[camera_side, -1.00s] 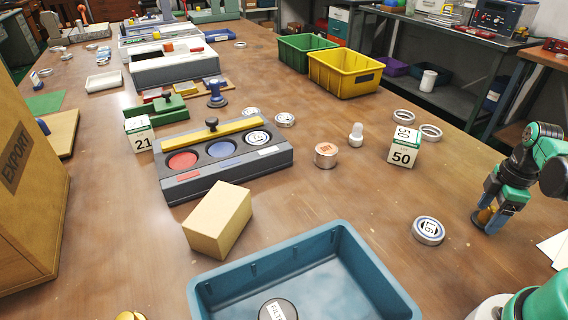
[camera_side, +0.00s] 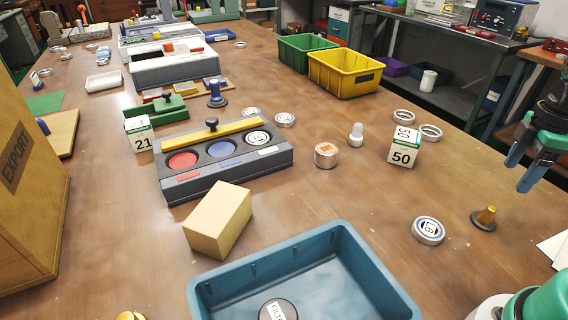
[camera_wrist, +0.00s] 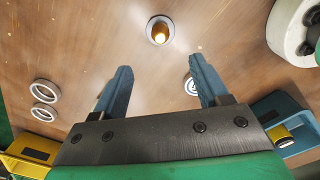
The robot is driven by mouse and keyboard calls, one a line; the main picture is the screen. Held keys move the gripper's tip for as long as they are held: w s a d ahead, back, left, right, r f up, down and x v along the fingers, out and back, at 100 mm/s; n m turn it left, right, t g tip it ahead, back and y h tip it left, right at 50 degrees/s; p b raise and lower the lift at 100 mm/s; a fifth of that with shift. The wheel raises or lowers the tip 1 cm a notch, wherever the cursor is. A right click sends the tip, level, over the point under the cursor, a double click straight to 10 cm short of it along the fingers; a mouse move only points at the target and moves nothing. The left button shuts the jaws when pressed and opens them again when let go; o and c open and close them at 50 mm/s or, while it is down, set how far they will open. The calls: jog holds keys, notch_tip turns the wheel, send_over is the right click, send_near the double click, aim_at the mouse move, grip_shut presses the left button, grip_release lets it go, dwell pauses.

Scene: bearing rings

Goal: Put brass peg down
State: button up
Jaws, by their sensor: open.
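The brass peg (camera_side: 486,214) stands upright on a dark round base on the table, at the right of the side view. It also shows in the wrist view (camera_wrist: 159,31), beyond my fingertips and apart from them. My gripper (camera_side: 519,173) is open and empty, raised above the table, up and to the right of the peg. In the wrist view its two blue fingers (camera_wrist: 160,82) are spread wide with nothing between them.
A bearing ring marked 67 (camera_side: 428,231) lies left of the peg. The white 50 card (camera_side: 404,147) and two rings (camera_side: 430,133) are farther back. A blue tray (camera_side: 205,290) is at the front. White paper (camera_side: 553,246) lies at the right edge. Table around the peg is clear.

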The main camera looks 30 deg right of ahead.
jog(key=w+a+r+m+t, duration=0.1)
jog(key=w+a+m+t, duration=0.2)
jog(key=a, duration=0.6)
jog(key=w+a+r+m+t, duration=0.1)
jog(key=w+a+m+t, duration=0.3)
jog(key=a, duration=0.5)
jog(key=shift+w+r+m, duration=0.25)
jog(key=shift+w+m, duration=0.75)
jog(key=shift+w, duration=0.15)
